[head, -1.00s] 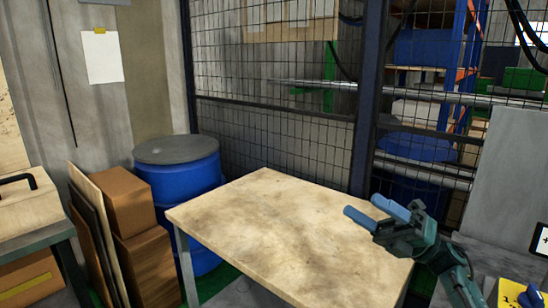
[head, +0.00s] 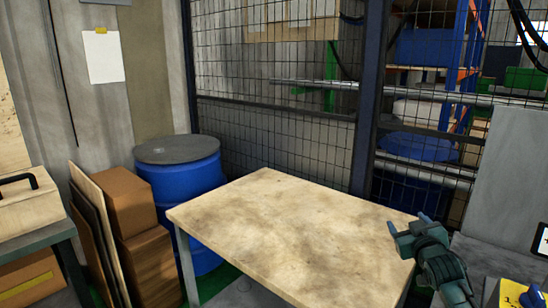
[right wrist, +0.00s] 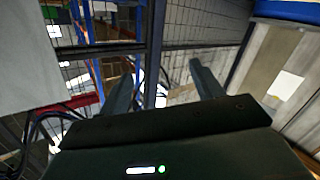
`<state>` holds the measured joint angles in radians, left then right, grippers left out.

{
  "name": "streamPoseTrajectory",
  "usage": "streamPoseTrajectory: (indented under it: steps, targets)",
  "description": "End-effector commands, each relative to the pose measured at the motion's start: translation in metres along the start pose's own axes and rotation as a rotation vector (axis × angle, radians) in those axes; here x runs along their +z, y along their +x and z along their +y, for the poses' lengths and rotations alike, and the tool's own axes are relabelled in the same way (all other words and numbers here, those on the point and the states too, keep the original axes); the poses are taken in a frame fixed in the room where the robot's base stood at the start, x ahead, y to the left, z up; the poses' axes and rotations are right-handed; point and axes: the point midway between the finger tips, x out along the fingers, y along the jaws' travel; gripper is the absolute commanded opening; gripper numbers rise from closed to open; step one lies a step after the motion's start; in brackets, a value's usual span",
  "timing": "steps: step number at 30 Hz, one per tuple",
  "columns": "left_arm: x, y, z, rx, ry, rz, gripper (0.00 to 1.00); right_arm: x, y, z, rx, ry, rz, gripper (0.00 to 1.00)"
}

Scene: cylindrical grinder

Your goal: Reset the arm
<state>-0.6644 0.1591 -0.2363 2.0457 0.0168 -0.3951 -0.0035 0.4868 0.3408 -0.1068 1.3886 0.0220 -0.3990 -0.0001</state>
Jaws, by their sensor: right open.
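My right gripper (head: 408,226) is near the right edge of the wooden table in the head view, with its arm coming up from the lower right. In the right wrist view its two fingers (right wrist: 166,85) stand apart with nothing between them, so it is open and empty. Beyond the fingers are the mesh fence and a post. My left gripper is not in view.
The wooden table (head: 290,230) has a bare top. A blue drum (head: 180,190) stands behind its left side, with cardboard boxes (head: 140,235) further left. A mesh fence (head: 275,140) closes off the back. A grey panel (head: 512,180) stands at the right.

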Motion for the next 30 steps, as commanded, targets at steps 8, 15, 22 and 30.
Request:
streamPoseTrajectory:
  steps: [8,15,22,30]
  targets:
    - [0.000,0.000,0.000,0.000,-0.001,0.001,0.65,0.096,-0.074,-0.093,-0.149,0.008,-0.111,0.65]
    - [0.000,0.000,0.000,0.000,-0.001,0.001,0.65,0.175,-0.202,-0.182,-0.311,0.077,-0.250,0.65]
    - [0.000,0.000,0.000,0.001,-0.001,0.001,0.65,0.205,-0.324,-0.231,-0.415,0.176,-0.378,0.65]
    - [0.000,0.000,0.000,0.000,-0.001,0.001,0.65,0.207,-0.375,-0.245,-0.447,0.227,-0.435,0.65]
